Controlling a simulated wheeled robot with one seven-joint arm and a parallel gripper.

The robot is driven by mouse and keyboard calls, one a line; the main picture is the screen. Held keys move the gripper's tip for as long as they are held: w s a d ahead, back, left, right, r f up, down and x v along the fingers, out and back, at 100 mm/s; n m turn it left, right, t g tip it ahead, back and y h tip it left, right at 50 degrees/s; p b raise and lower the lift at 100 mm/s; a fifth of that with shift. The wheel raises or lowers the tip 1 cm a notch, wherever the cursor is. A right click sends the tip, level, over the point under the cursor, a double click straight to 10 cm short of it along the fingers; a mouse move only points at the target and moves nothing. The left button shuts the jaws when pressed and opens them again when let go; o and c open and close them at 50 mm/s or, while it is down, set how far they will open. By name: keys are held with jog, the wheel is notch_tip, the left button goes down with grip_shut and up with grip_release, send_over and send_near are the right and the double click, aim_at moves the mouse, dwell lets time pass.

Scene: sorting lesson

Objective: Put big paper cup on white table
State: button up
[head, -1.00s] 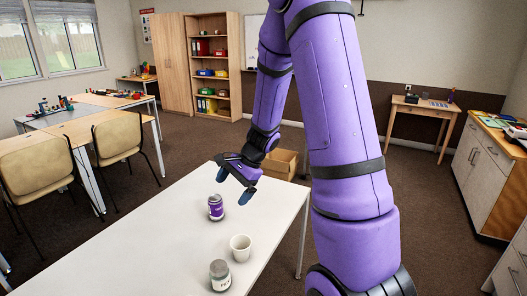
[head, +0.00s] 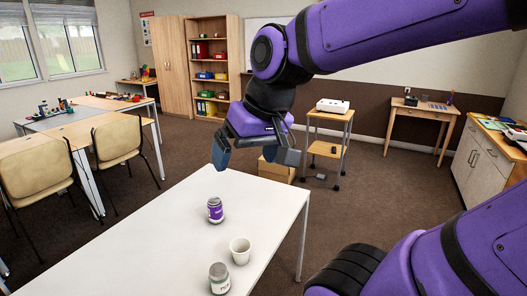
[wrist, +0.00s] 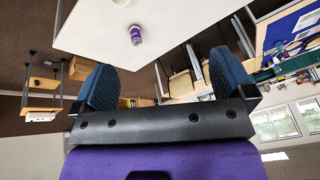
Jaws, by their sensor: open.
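A white paper cup (head: 240,250) stands upright on the white table (head: 150,240), near its right edge. My gripper (head: 254,160) is open and empty, raised above the far end of the table and well apart from the cup. In the wrist view my two fingers (wrist: 158,85) are spread wide with nothing between them.
The purple-labelled jar (head: 215,210) stands beyond the cup, and a grey-lidded jar (head: 219,278) stands in front of it. A cardboard box (head: 277,170) and a small trolley (head: 328,140) stand on the floor behind the table. The table's left part is bare.

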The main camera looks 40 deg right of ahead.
jog(key=shift+n+t+h, duration=0.5)
jog(key=shift+n+h, duration=0.1)
jog(key=shift+n, duration=0.3)
jog(key=shift+s+d+r, duration=0.1)
jog(key=shift+s+r, duration=0.15)
jog(key=shift+s, duration=0.35)
jog(key=shift+s+d+r, duration=0.1)
jog(key=shift+s+r, duration=0.15)
jog(key=shift+s, duration=0.4)
jog(key=shift+s+r, duration=0.25)
jog(key=shift+s, duration=0.35)
